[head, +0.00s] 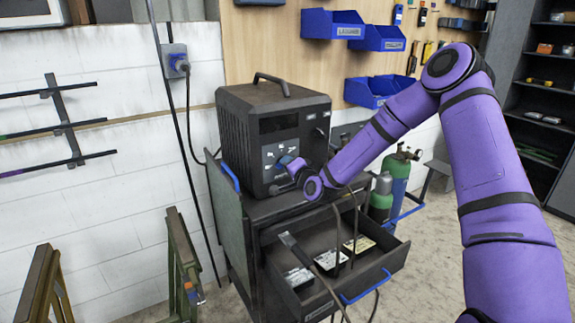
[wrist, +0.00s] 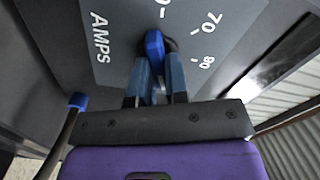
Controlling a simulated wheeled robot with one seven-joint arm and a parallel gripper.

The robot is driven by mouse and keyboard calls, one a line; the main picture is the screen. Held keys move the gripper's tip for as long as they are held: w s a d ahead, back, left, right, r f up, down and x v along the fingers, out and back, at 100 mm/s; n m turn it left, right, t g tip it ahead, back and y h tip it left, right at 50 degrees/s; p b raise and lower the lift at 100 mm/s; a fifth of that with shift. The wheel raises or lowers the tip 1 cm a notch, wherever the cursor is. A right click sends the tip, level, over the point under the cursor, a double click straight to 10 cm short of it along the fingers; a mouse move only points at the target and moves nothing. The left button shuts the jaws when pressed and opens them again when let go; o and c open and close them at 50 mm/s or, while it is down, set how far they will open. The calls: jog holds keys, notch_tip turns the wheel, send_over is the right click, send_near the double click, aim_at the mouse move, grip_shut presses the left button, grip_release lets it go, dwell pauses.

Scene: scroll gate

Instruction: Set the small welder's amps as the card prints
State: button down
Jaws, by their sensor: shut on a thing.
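The small welder (head: 240,125) is a dark box with a top handle, standing on a cart. In the wrist view its grey panel (wrist: 110,65) reads AMPS, with 70 and 80 marked to the right of a blue knob (wrist: 154,42). Another number at the top is cut off. My gripper (wrist: 157,62) is shut on the blue knob. In the head view my gripper (head: 288,166) is at the lower front of the welder. The knob's pointer and its exact setting are hard to tell. No card with a readable amps value shows.
Below, the cart's open drawer (head: 385,262) holds several pale labelled items (head: 330,260), too small to read. Cables hang in front of it. Green gas cylinders (head: 398,178) stand to the right. Metal trestles (head: 180,262) stand at left. Blue bins (head: 333,24) hang on the wall behind.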

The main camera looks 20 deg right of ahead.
jog(key=m, duration=0.6)
jog(key=shift+f+m, duration=0.2)
jog(key=shift+m, duration=0.2)
dwell(0.4)
jog(key=c, duration=1.1)
grip_release()
jog(key=v, duration=1.1)
